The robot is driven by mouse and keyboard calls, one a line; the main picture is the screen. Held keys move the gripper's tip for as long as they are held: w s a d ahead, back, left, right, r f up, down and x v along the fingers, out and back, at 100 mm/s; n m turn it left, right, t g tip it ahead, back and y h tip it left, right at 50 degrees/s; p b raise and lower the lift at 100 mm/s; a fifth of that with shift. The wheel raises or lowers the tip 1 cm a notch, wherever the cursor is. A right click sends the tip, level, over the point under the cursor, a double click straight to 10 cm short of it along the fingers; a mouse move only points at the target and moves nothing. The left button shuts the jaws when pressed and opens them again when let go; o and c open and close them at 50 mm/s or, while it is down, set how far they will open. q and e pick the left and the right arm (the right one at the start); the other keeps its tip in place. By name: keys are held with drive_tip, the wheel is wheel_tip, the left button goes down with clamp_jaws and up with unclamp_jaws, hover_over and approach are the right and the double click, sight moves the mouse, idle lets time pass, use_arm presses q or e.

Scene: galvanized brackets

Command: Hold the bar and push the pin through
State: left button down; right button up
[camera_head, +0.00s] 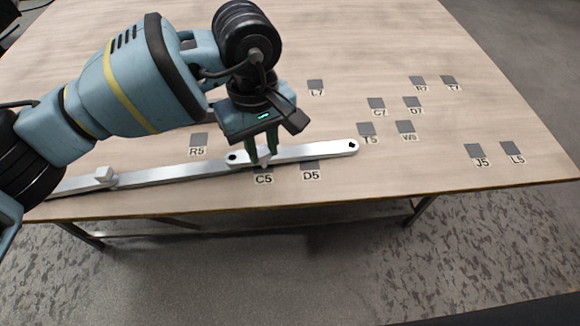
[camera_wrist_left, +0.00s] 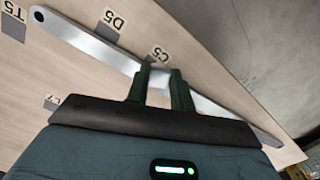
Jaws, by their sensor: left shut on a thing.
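A long silver metal bar (camera_head: 312,152) lies near the front edge of the table, with a rounded right end and a dark hole near that end. Another dark hole shows just left of my gripper. A duller metal strip (camera_head: 165,178) runs on from it to the left; I cannot tell how the two join. My left gripper (camera_head: 263,158) points down and is shut on the bar, which also shows in the left wrist view (camera_wrist_left: 90,45) passing behind the fingers (camera_wrist_left: 160,78). No pin can be made out for certain. My right gripper is not in view.
A small pale block (camera_head: 106,175) sits on the strip at the left. The wooden table (camera_head: 430,210) carries several flat grey labelled squares, such as C5 (camera_head: 263,172) and D5 (camera_head: 310,166). The table's right half is otherwise clear.

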use_arm(q)
drive_tip(key=w+a+r+n, duration=0.3)
drive_tip(key=a+r+n, duration=0.1)
drive_tip(key=a, duration=0.2)
drive_tip(key=shift+w+r+t, duration=0.25)
drive_tip(key=shift+t, duration=0.05)
drive_tip(key=shift+f, duration=0.1)
drive_tip(key=shift+f, duration=2.45)
